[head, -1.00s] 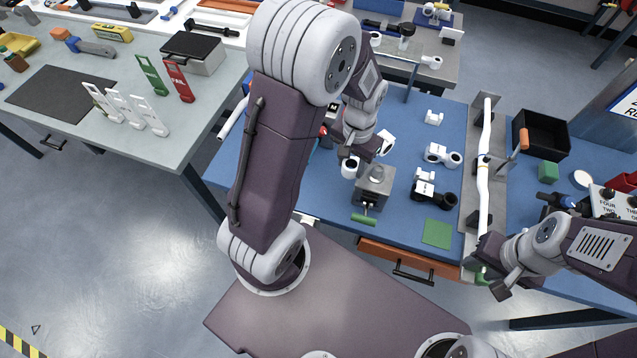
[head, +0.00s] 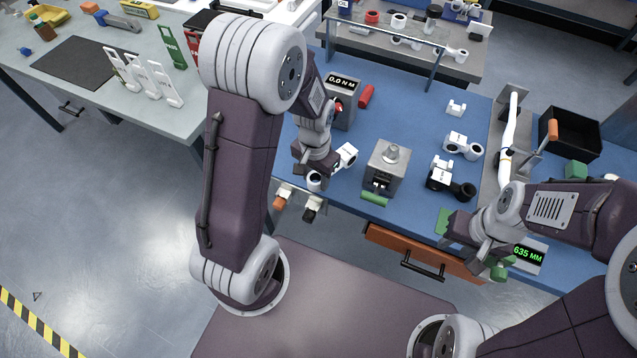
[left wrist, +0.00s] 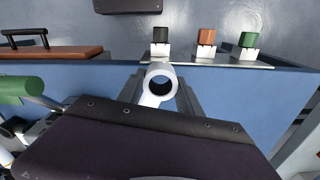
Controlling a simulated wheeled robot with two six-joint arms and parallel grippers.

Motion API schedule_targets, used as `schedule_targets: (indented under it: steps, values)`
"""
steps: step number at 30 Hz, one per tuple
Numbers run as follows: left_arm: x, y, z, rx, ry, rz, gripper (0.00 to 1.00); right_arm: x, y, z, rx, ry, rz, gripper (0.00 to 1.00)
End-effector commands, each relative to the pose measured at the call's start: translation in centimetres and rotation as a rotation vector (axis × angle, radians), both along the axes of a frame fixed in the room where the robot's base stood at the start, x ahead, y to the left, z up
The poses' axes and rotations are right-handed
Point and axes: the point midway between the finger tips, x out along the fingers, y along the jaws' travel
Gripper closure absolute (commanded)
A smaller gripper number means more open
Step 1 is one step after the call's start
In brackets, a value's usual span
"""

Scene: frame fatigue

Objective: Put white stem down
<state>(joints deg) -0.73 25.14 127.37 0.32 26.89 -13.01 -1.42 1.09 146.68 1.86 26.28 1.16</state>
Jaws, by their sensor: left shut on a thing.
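The white stem (head: 315,180) is in my left gripper (head: 320,170), over the front left part of the blue bench, left of the grey clamp block (head: 385,170). In the left wrist view the white stem (left wrist: 160,82) points its round open end away from the gripper, near the bench's edge. My left gripper is shut on it; whether the stem touches the bench is unclear. My right gripper (head: 458,238) is at the bench's front edge by a green pad (head: 443,220), which it partly hides. Its fingers are not clear.
Another white stem (head: 462,146) and a black stem (head: 450,178) lie right of the clamp block. A torque tester (head: 342,92) stands behind my left gripper. Orange and black handled items (head: 282,198) sit at the front edge. A long white tube (head: 509,130) lies further right.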

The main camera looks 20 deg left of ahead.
Motion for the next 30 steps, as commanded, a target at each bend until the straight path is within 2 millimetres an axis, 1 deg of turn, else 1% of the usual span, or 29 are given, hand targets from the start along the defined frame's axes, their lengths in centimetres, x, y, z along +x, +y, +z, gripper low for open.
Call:
schedule_targets:
  steps: [2, 4, 7, 9, 15, 19, 20, 21, 22, 30]
  values:
    - [-0.1, 0.0, -0.6, -0.001, 0.002, 0.000, 1.00, 0.0, 0.0, -0.2, 0.000, 0.000, 0.000, 0.64]
    - [-0.1, 0.0, -2.0, 0.000, 0.005, 0.000, 1.00, 0.0, 0.0, -0.5, 0.000, 0.000, 0.000, 0.64]
    - [0.0, 0.0, -3.4, 0.000, 0.002, 0.000, 1.00, 0.0, 0.0, -0.6, 0.000, 0.000, 0.000, 0.64]
    - [0.0, 0.0, -3.7, 0.000, 0.001, 0.000, 1.00, 0.0, 0.0, -0.6, 0.000, 0.000, 0.000, 0.64]
    - [0.0, 0.0, -3.7, 0.000, -0.001, 0.000, 1.00, 0.0, 0.0, -0.6, 0.000, 0.000, 0.000, 0.64]
    - [0.0, 0.0, -4.1, 0.000, -0.001, 0.000, 1.00, 0.0, 0.0, -0.9, 0.000, 0.000, 0.000, 0.64]
    - [0.0, 0.0, -4.1, 0.000, 0.000, 0.000, 0.56, 0.0, 0.0, -0.9, 0.000, 0.000, 0.000, 0.64]
    - [0.0, 0.0, -4.0, 0.000, 0.000, 0.000, 0.44, 0.0, 0.0, -0.8, 0.000, 0.000, 0.000, 0.64]
    - [0.0, 0.0, -4.0, 0.000, 0.000, 0.000, 0.37, 0.0, 0.0, -0.8, 0.000, 0.000, 0.000, 0.64]
    - [0.0, 0.0, -4.0, 0.000, 0.000, 0.000, 0.37, 0.0, 0.0, -0.8, 0.000, 0.000, 0.000, 0.64]
